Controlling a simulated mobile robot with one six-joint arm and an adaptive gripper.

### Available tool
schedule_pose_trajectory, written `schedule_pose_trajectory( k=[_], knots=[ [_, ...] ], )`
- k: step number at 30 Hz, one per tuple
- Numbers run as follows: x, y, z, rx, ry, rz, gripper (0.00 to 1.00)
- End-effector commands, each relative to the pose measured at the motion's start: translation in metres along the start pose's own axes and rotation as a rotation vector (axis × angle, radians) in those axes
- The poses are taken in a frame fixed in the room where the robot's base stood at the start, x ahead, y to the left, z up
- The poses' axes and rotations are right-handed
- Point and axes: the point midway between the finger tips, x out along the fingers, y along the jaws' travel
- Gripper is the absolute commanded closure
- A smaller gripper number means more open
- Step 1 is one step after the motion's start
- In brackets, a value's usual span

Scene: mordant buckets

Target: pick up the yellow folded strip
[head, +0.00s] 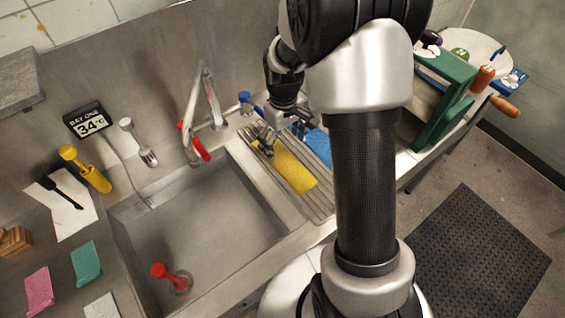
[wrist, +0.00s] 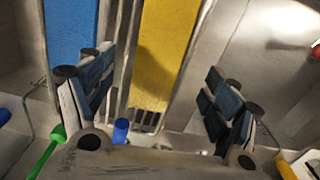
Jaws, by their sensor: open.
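The yellow strip (head: 292,168) lies along the ribbed metal drainer (head: 313,203) to the right of the sink basin. In the wrist view the yellow strip (wrist: 165,50) runs from the top edge down between the two fingers. My gripper (head: 265,140) is over the far end of the strip, partly covering it in the head view. In the wrist view my gripper (wrist: 157,92) is open, one finger on each side of the strip, with nothing held. I cannot tell how high the fingers are above it.
A blue strip (head: 318,143) lies just right of the yellow one, partly hidden by my arm; it also shows in the wrist view (wrist: 70,35). The tap (head: 207,100) stands left of the gripper. A red-handled item (head: 168,275) is in the otherwise empty basin (head: 205,235).

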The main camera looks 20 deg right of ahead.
Motion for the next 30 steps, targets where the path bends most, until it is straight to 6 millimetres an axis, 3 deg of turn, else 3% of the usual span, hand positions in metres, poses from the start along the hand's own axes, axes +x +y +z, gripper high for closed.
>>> schedule_pose_trajectory(
  k=[10, 18, 26, 30],
  knots=[
    [0.026, 0.0, 0.0, 0.0, 0.0, 0.0, 0.18],
    [0.066, -0.001, -0.001, 0.0, -0.001, -0.001, 0.18],
    [0.068, 0.0, -0.001, 0.0, 0.001, 0.0, 0.18],
    [0.068, 0.0, -0.002, 0.0, 0.001, 0.0, 0.28]
  ],
)
